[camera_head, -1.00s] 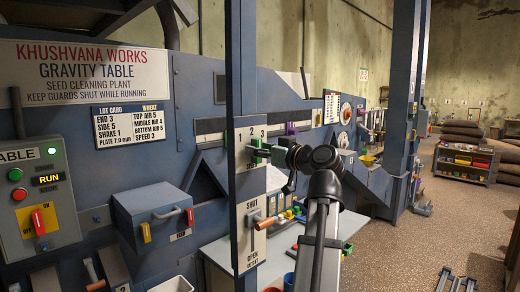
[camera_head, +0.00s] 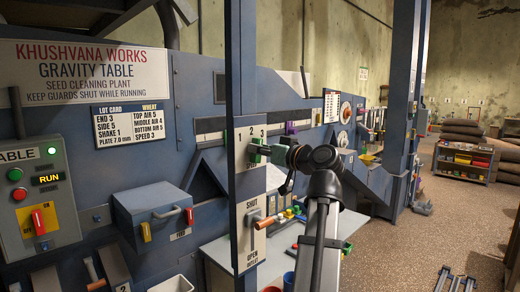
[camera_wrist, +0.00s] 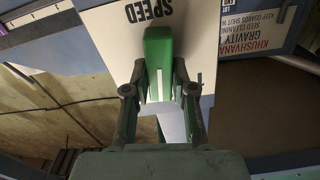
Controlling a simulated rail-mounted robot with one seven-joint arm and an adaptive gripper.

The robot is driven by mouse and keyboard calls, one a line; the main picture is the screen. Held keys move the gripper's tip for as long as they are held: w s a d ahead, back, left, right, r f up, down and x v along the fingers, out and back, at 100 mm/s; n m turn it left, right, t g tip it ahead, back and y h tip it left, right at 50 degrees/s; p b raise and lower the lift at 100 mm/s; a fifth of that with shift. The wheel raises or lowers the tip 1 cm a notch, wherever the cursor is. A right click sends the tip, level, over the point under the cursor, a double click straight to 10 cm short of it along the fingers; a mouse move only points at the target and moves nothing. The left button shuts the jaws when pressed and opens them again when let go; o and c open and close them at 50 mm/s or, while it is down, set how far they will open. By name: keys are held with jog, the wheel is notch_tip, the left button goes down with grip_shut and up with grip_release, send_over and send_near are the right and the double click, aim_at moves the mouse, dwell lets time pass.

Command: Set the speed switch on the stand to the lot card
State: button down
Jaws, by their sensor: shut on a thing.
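My gripper (camera_head: 266,151) is at this handle. In the wrist view the two fingers of my gripper (camera_wrist: 160,95) are shut on the green handle (camera_wrist: 159,50), which has a white line. The word SPEED shows on the plate (camera_wrist: 105,28) beside it. I cannot tell which number the handle points at. The lot card (camera_head: 130,122) on the blue machine reads SPEED 3.
A blue upright post (camera_head: 239,80) stands close to my arm. A control box (camera_head: 38,200) is at the left. The floor at the right (camera_head: 450,235) is mostly clear.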

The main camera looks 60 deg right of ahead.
jog(key=shift+d+m+p, duration=0.2)
jog(key=shift+m+p, duration=1.1)
jog(key=shift+m, duration=2.3)
jog(key=shift+f, duration=0.1)
jog(key=c, duration=1)
grip_release()
jog(key=shift+o, duration=0.2)
jog(key=s+a, duration=0.2)
jog(key=s, duration=1)
